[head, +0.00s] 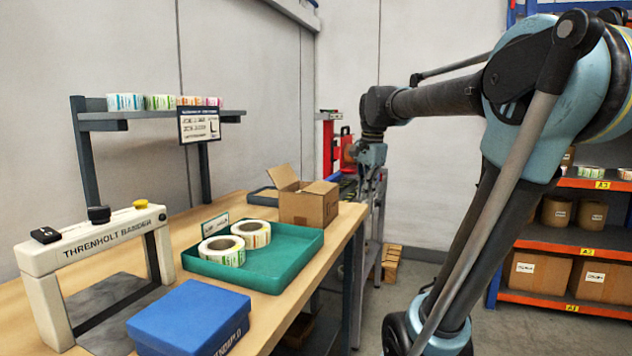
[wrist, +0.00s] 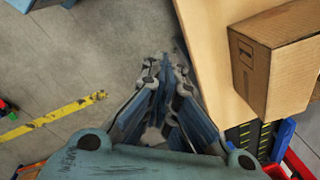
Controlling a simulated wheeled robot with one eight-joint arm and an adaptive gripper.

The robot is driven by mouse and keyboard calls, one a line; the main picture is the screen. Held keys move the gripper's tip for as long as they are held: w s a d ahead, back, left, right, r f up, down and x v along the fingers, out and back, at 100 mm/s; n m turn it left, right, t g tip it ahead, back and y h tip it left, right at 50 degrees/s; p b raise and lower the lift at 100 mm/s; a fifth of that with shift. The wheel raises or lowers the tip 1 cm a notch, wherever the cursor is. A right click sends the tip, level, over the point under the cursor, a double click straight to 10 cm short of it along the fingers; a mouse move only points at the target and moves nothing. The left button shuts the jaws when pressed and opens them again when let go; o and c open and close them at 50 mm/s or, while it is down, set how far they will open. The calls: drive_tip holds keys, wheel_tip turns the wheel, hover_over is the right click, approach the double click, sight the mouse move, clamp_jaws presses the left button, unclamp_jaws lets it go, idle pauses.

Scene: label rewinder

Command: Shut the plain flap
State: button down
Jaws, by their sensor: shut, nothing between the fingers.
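A small brown cardboard box (head: 308,208) stands on the wooden table beyond the green tray. A flap (head: 283,177) on its left side stands raised and tilted outward, and its visible face looks plain. Another flap near the box's right top edge lies lower. The box (wrist: 272,62) is at the upper right of the wrist view, where the raised flap cannot be told apart. My gripper (head: 368,182) is right of the box and higher, beyond the table's right edge, touching nothing. In the wrist view my gripper (wrist: 166,66) points down over the floor, fingers together and empty.
The green tray (head: 190,262) holds label rolls. A blue box (head: 190,318) and a bander (head: 105,245) stand nearer. A shelf (head: 160,115) with rolls is at the back left. A red-and-black machine (head: 338,145) stands beyond the table. Grey floor is right of the table.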

drive_tip(key=w+a+r+m, duration=0.55)
drive_tip(key=w+r, duration=0.25)
drive_tip(key=w, duration=0.2)
drive_tip(key=m+g, duration=0.1)
drive_tip(key=m, duration=0.4)
approach(314, 185)
drive_tip(key=shift+m, duration=0.25)
wheel_tip(314, 185, down, 7)
drive_tip(key=shift+r, duration=0.1)
drive_tip(key=shift+a+f, duration=0.15)
drive_tip(key=shift+f, duration=0.65)
drive_tip(key=shift+s, duration=0.15)
drive_tip(key=shift+r, duration=0.1)
